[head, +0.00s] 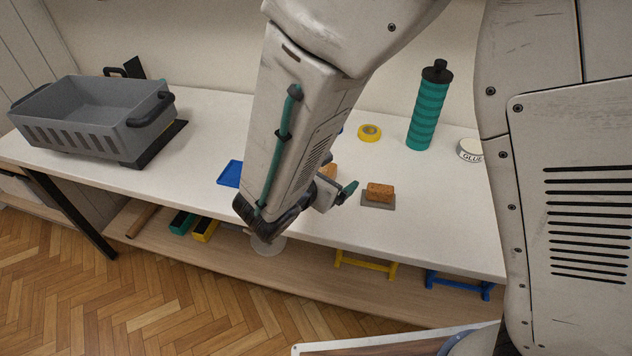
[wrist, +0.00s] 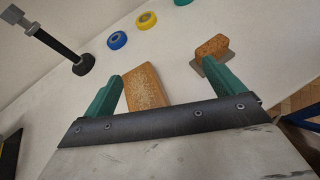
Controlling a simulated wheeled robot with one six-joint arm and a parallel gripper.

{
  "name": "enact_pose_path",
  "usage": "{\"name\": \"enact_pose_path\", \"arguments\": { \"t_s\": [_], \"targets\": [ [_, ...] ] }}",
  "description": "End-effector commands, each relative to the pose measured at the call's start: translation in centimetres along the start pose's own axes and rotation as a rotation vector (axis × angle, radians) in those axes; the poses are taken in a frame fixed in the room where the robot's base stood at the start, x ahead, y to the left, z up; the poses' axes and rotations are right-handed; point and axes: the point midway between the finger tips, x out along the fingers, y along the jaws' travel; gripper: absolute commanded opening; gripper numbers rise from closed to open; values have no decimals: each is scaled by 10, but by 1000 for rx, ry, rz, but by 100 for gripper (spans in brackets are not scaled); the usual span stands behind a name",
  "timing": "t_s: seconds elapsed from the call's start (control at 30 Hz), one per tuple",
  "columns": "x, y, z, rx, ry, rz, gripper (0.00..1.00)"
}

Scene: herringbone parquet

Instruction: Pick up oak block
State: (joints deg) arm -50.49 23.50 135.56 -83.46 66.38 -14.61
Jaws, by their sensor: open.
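The oak block (wrist: 145,88) is a flat, light brown piece with a speckled top, lying on the white worktop between my gripper's two green fingers in the wrist view. Its near end is hidden by my gripper. In the head view only a small part of the oak block (head: 331,170) shows behind my gripper. My gripper (wrist: 161,72) is open, with one finger on each side of the block; I cannot tell whether either touches it. In the head view my gripper (head: 336,190) is low over the worktop, mostly covered by my arm.
A cork-like block on a grey base (wrist: 212,47) stands close by my right finger. A teal bottle (head: 428,105), glue tin (head: 470,150) and grey crate (head: 75,135) stand farther off.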

Motion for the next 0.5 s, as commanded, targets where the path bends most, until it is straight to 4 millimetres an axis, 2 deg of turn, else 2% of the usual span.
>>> {"name": "enact_pose_path", "arguments": {
  "t_s": [0.03, 0.1, 0.2, 0.33, 0.5],
  "targets": [
    [-6, 11, -20, -75, -5, 57, 94],
    [-12, 22, -39, -146, -11, 118, 94],
    [-16, 31, -55, -206, -16, 169, 94],
    [-9, 36, -61, -229, -19, 188, 94],
    [10, 39, -62, -228, -19, 185, 94]
  ]
}}
